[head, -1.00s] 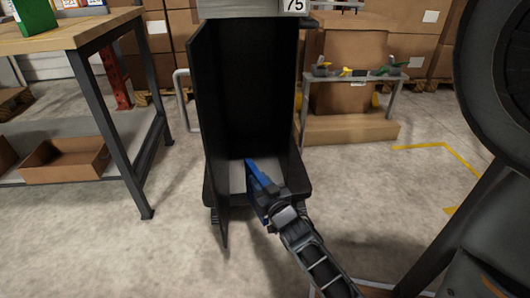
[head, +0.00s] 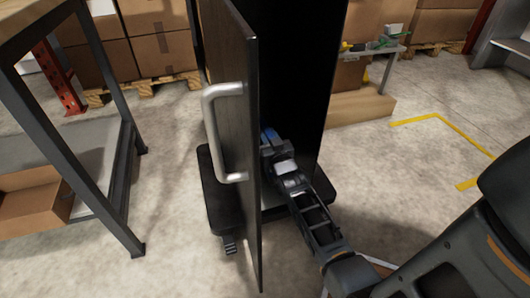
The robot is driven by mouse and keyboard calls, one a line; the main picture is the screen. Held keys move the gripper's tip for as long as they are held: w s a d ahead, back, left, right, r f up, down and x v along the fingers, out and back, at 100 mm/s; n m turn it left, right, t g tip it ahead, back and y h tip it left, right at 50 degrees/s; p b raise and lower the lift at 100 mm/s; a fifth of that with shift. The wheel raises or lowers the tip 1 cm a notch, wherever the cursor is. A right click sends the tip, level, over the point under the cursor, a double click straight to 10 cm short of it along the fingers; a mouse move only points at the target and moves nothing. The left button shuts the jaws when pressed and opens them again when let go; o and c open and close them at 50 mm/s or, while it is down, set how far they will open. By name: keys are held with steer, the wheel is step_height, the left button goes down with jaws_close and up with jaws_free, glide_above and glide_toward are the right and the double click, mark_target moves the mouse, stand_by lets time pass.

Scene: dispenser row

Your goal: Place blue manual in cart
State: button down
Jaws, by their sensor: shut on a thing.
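The cart (head: 293,60) is a tall dark box on a low black base, with an open front. Its side panel (head: 253,190) with a grey handle (head: 210,130) stands toward me on the left. My gripper (head: 274,148) is inside the cart's opening, low down, shut on the blue manual (head: 268,134). Only a small blue part of the manual shows; the side panel and gripper hide the rest. I cannot tell whether the manual touches the cart floor.
A workbench (head: 75,150) with a cardboard box (head: 35,205) on its lower shelf stands at the left. A small grey table (head: 385,50) with tools is behind the cart. Stacked boxes line the back. The floor to the right, with yellow lines (head: 440,120), is clear.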

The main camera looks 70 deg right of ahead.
steer(key=f+b, duration=0.1)
steer(key=w+f+b, duration=0.1)
steer(key=f, duration=0.1)
steer(key=f+b, duration=0.1)
steer(key=shift+w+d+f, duration=0.2)
steer(key=shift+d+f, duration=0.05)
steer(key=shift+f, duration=0.2)
steer(key=c, duration=0.9)
jaws_free()
steer(key=shift+f, duration=0.1)
